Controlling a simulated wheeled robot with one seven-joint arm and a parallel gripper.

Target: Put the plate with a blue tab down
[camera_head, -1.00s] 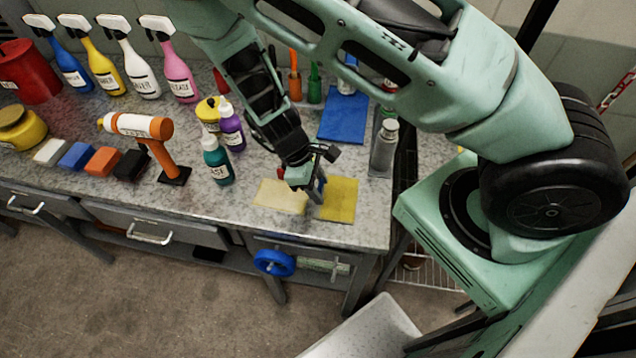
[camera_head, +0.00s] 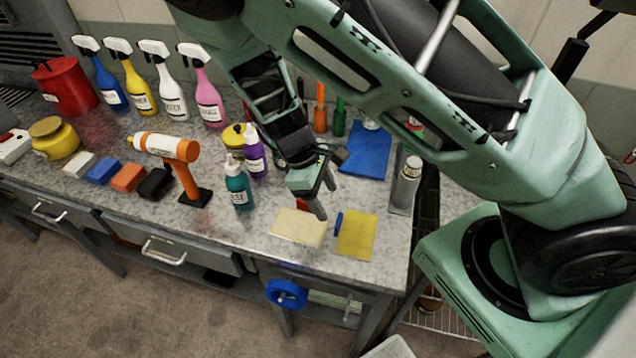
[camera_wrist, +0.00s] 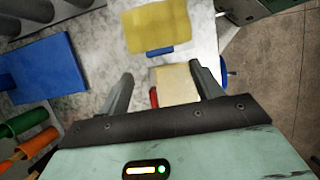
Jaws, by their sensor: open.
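The yellow plate (camera_head: 357,236) lies flat on the grey worktop near its front right edge. Its blue tab (camera_head: 339,222) stands at its left side. In the wrist view the yellow plate (camera_wrist: 158,26) is at the top, with the blue tab (camera_wrist: 160,51) on its lower edge. My gripper (camera_head: 322,200) is open and empty, behind and left of the tab, apart from it. In the wrist view the two fingers of my gripper (camera_wrist: 161,72) are spread, with nothing held between them.
A cream plate (camera_head: 298,227) with a red tab (camera_wrist: 154,97) lies left of the yellow plate, close to my fingers. A blue plate (camera_head: 366,150) lies behind. A grey canister (camera_head: 405,185) stands right, and a teal bottle (camera_head: 238,188) stands left.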

